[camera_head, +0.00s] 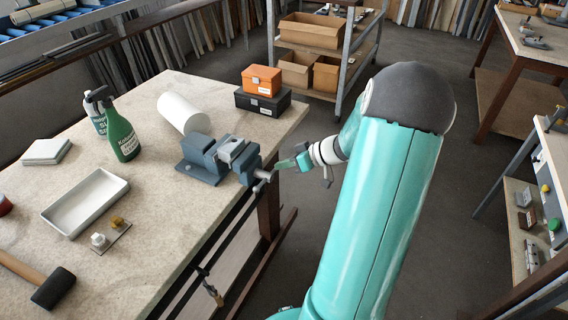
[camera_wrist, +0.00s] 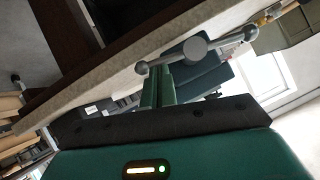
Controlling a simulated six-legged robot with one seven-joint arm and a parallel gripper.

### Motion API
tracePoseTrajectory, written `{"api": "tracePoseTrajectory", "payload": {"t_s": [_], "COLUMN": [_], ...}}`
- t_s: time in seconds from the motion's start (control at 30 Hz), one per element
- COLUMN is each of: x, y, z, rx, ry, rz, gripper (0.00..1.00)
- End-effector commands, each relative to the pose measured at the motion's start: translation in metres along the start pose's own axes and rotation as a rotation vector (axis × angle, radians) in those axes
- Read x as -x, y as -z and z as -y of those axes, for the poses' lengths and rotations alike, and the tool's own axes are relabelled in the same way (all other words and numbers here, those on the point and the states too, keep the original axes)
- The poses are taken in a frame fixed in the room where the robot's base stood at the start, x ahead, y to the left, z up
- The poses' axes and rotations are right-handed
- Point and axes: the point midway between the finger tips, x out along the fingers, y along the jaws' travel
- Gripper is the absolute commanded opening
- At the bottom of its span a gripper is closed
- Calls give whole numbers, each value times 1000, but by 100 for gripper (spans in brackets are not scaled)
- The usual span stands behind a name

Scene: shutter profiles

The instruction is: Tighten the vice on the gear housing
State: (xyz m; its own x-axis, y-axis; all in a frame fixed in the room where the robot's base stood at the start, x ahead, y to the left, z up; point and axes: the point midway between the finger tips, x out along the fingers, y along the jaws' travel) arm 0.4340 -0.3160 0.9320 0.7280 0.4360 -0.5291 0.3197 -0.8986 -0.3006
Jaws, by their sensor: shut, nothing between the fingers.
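The blue-grey vice (camera_head: 205,160) is fixed at the right edge of the workbench. A light grey part, seemingly the gear housing (camera_head: 236,147), sits at its jaws; whether it is clamped cannot be told. The vice's handle (camera_head: 262,181) is on the side facing my arm. In the wrist view the handle (camera_wrist: 195,47) is a grey bar with round end knobs, set tilted in front of the vice body (camera_wrist: 200,78). My gripper (camera_head: 281,165) is shut and empty just right of the vice. In the wrist view its green fingers (camera_wrist: 158,82) point toward the handle; contact cannot be told.
On the workbench (camera_head: 150,225) are a white tray (camera_head: 85,202), a green bottle (camera_head: 122,135), a white roll (camera_head: 183,112), a mallet (camera_head: 40,280) and orange and black boxes (camera_head: 262,80). A shelf cart (camera_head: 340,45) stands behind. Open floor lies right of the bench.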

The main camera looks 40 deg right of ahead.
Motion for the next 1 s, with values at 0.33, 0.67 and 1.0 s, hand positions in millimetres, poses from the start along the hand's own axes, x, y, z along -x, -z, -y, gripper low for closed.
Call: {"api": "tracePoseTrajectory", "payload": {"t_s": [0.33, 0.67, 1.0], "x": [-7, -11, -11], "y": [-11, -16, -17], "z": [-6, -8, -8], "rx": [-186, -217, -215], "ry": [126, 145, 144], "rz": [3, 2, 2], "gripper": [0, 0, 0]}}
